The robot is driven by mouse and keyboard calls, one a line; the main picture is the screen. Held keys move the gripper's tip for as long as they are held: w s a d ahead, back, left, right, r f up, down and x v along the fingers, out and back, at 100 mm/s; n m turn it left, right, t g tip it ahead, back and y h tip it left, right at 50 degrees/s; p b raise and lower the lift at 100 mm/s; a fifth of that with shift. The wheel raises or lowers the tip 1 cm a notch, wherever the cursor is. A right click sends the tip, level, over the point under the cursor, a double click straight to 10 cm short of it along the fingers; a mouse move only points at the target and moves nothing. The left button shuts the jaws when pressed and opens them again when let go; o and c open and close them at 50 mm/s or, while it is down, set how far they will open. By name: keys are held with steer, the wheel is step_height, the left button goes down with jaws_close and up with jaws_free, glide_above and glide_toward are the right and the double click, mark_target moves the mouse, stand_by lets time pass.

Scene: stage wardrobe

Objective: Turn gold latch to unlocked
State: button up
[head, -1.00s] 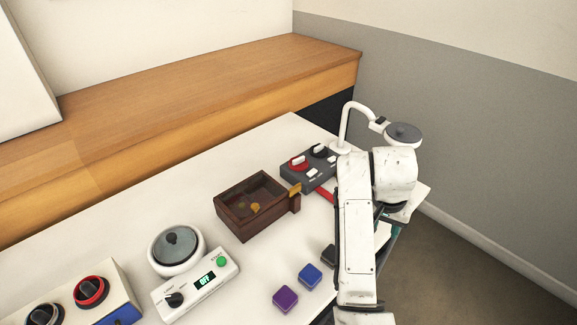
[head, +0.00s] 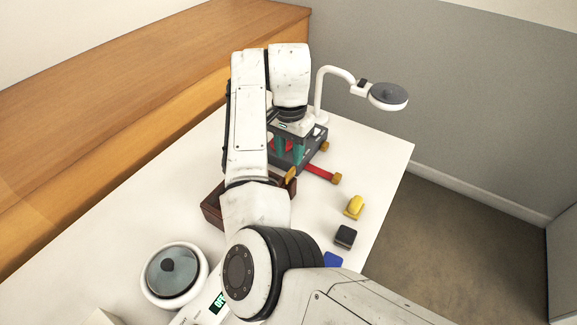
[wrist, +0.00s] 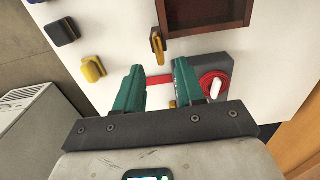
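The gold latch (wrist: 157,45) is a small gold lever by the edge of the dark wooden box (wrist: 166,23) in the wrist view. It also shows in the head view (head: 291,175), just right of my arm, which covers much of the box (head: 212,213). My gripper (wrist: 158,67) has two teal fingers spread apart with nothing between them. The latch lies beyond the fingertips, in line with the gap. In the head view my gripper (head: 288,150) points down near the grey switch panel (head: 317,140). I cannot read the latch's lock state.
A red bar (head: 318,172) with a gold end extends from the panel area. A red dial (wrist: 213,85) is close to the right finger. A yellow piece (head: 354,207) and a black block (head: 344,236) lie on the white table. A lamp (head: 387,95) stands behind my gripper.

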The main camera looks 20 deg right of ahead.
mark_target(290, 171)
steer(key=shift+f, duration=3.15)
jaws_close()
